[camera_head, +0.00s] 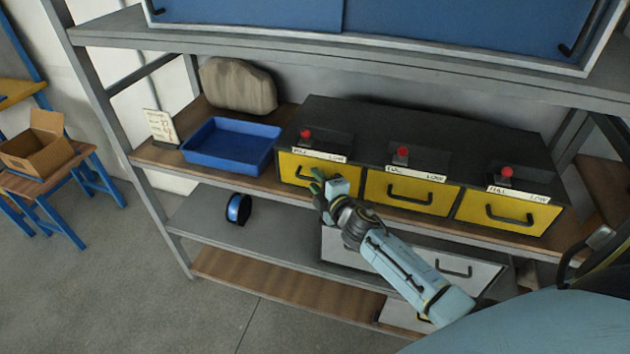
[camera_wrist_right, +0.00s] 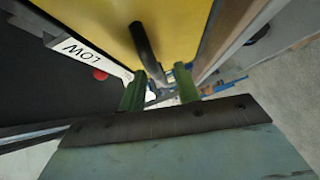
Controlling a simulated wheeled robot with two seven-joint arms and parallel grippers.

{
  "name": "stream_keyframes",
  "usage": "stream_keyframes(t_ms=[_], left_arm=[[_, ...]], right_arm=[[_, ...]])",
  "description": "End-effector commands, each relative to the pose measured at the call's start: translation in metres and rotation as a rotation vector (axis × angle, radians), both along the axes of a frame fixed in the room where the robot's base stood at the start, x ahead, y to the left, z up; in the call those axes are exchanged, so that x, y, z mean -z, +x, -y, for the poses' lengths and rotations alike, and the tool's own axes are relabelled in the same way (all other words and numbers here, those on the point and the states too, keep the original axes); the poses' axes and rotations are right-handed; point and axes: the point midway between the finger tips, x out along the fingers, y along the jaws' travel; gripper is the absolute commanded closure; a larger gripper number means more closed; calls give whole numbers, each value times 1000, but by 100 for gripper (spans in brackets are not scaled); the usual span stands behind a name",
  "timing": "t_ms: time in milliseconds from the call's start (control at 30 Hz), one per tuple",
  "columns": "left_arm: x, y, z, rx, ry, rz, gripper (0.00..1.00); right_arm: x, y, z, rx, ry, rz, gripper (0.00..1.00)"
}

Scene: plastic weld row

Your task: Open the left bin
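The left bin (camera_head: 290,165) is a yellow drawer front with a black bar handle (camera_head: 302,174), in a dark cabinet on the shelf. It looks shut. My right gripper (camera_head: 317,186) is at the right part of this handle and hides some of it. In the right wrist view the yellow front (camera_wrist_right: 175,30) is close, and the black handle (camera_wrist_right: 147,48) runs down toward the space between my green fingertips (camera_wrist_right: 160,84). The fingers stand apart, with a gap around the handle's end. I cannot tell whether they touch it. My left gripper is not in view.
Two more yellow bins, middle (camera_head: 410,193) and right (camera_head: 508,213), sit beside it, each below a red button. A blue tray (camera_head: 232,146) stands left of the cabinet. A grey drawer (camera_head: 455,267) is on the shelf below. Upper shelf edge (camera_head: 350,58) runs overhead.

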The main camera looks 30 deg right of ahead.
Motion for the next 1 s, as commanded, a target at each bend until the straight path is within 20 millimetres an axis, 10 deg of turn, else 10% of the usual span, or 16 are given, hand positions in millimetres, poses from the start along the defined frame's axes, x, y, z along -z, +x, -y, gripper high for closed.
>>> stream_keyframes(t_ms=[467, 700, 1000], left_arm=[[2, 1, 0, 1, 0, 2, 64], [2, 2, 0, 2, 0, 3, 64], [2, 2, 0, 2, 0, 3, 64]], right_arm=[[2, 13, 1, 0, 1, -1, 68], [2, 13, 0, 0, 1, -1, 99], [2, 13, 0, 0, 1, -1, 100]])
